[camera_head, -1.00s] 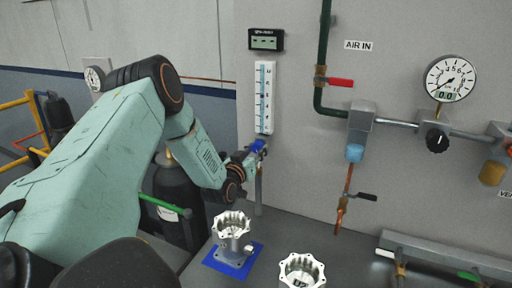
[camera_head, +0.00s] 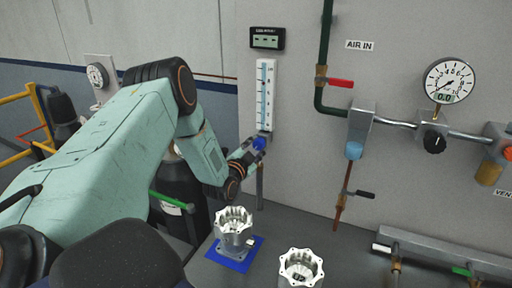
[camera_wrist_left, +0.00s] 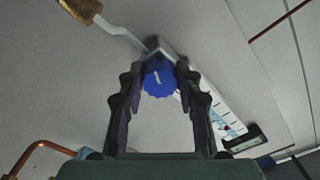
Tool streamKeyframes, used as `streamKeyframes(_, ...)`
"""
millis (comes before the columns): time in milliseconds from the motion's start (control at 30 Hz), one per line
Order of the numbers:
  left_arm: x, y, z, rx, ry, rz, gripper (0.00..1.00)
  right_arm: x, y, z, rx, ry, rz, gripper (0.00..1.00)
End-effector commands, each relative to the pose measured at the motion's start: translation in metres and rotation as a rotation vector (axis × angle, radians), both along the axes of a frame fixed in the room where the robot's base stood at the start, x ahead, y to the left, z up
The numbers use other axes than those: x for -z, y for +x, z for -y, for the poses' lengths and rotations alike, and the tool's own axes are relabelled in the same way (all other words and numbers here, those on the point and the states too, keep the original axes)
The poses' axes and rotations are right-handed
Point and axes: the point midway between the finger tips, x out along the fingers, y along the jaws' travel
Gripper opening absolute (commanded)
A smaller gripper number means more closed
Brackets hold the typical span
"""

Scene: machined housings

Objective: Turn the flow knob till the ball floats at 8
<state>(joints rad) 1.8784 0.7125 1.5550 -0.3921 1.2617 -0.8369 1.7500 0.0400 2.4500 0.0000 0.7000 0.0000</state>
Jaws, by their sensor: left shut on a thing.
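The flow meter (camera_head: 265,95) is a tall white scale plate with a clear-blue tube, upright on the grey wall panel. The blue flow knob (camera_head: 259,143) sits at its lower end. My left gripper (camera_head: 255,147) reaches it from the lower left. In the left wrist view, the round blue knob (camera_wrist_left: 158,81), with a pale mark on its face, lies between my two fingertips, and the gripper is shut on it. The scale also shows there at the right, slanted. My right gripper is not in view.
A digital display (camera_head: 267,38) hangs above the meter. To the right are a red-handled valve (camera_head: 338,82), pipes and a round gauge (camera_head: 449,80). Two machined housings (camera_head: 234,228) (camera_head: 301,268) stand on the bench below, one on a blue mat (camera_head: 234,255).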

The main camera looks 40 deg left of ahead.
Motion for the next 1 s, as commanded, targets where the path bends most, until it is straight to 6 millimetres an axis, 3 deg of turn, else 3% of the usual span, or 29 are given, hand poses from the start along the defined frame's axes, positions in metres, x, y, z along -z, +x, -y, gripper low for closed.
streamKeyframes(333,-0.0056,0.0022,-0.0011,0.000,0.124,-0.025,0.03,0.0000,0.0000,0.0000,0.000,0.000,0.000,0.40)
streamKeyframes(867,-0.0060,0.0023,-0.0009,0.000,0.143,-0.030,0.03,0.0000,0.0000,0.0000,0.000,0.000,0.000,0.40)
streamKeyframes(900,-0.0060,0.0024,-0.0009,0.000,0.143,-0.030,0.37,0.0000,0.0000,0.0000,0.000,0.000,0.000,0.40)
streamKeyframes(1000,-0.0056,0.0021,-0.0010,0.000,0.142,-0.031,0.45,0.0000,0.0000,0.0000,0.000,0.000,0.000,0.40)
